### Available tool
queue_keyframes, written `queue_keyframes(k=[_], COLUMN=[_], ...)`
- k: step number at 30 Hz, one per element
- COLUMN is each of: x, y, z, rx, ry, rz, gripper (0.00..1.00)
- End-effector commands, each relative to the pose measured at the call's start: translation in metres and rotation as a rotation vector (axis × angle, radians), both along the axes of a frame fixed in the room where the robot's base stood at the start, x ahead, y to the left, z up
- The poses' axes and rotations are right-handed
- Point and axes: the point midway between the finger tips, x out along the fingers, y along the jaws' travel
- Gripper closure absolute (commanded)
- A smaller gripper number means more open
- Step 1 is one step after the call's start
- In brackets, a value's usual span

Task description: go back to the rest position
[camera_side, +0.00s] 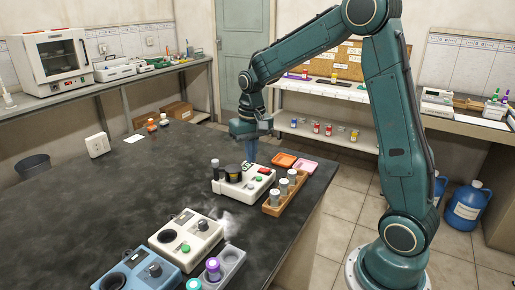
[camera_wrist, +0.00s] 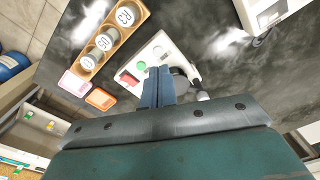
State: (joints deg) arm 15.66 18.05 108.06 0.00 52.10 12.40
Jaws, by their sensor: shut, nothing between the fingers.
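My gripper (camera_side: 251,150) hangs from the teal arm above the far end of the dark bench (camera_side: 110,185), pointing down. In the wrist view its two blue fingers (camera_wrist: 158,75) are together with nothing between them. Just beneath and in front of it is a white device (camera_side: 232,184) with a green button, a red switch and a dark cylindrical part. The same white device (camera_wrist: 150,58) lies beyond my fingertips in the wrist view, partly hidden by them. I cannot tell the exact gap between the fingertips and the device.
A wooden rack (camera_side: 272,209) with several grey-lidded vials stands right of the device, with orange (camera_side: 284,159) and pink (camera_side: 305,165) trays behind. A cream device (camera_side: 186,235), a blue device (camera_side: 137,271) and a grey vial holder (camera_side: 228,262) stand nearer. The bench's left middle is clear.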

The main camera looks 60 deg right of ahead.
Motion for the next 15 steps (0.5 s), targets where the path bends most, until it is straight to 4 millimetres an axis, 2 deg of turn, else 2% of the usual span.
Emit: queue_keyframes(k=[9,15], x=[-0.038,-0.069], y=[0.033,0.053], z=[0.051,0.077], rx=[-0.027,-0.045], ry=[-0.095,-0.158], rz=[0.101,0.17], gripper=[1.0,1.0])
